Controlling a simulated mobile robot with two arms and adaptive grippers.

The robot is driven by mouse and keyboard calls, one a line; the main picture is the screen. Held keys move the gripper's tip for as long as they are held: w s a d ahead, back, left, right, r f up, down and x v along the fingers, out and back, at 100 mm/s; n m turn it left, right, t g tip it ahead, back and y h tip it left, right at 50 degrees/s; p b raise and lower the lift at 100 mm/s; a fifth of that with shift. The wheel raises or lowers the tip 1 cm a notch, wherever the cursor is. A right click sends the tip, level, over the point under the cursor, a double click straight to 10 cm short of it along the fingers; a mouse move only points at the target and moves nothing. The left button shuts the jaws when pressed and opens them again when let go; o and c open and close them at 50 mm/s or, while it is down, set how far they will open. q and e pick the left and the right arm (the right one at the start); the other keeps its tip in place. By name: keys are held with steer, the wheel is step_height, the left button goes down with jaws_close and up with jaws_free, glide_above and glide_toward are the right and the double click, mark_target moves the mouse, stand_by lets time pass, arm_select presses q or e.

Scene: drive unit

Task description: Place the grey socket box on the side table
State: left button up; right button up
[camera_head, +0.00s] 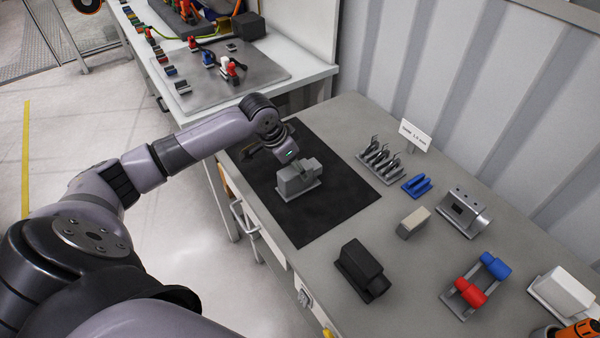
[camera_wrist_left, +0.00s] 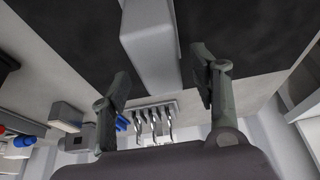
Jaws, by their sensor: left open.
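A light grey box (camera_head: 297,180), which looks like the socket box, stands on the black mat (camera_head: 335,208) of the near grey table. In the left wrist view the grey box (camera_wrist_left: 150,45) shows at the top, in line with the gap between the fingers. My left gripper (camera_wrist_left: 160,78) is open. In the head view the left wrist hangs just behind the box, and its fingers are mostly hidden. I cannot tell whether they touch the box. My right gripper is not in view. Which table is the side table is not marked.
A white bench (camera_head: 310,70) with a grey plate and small parts stands behind. Right of the mat are a rack of metal clips (camera_head: 380,160), a beige block (camera_head: 413,222), a black box (camera_head: 362,270) and red and blue parts (camera_head: 475,282). The mat's front is clear.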

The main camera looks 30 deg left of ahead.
arm_select(q)
steer(key=v, duration=0.6)
steer(key=shift+s+r, duration=0.2)
steer(key=shift+r, duration=0.15)
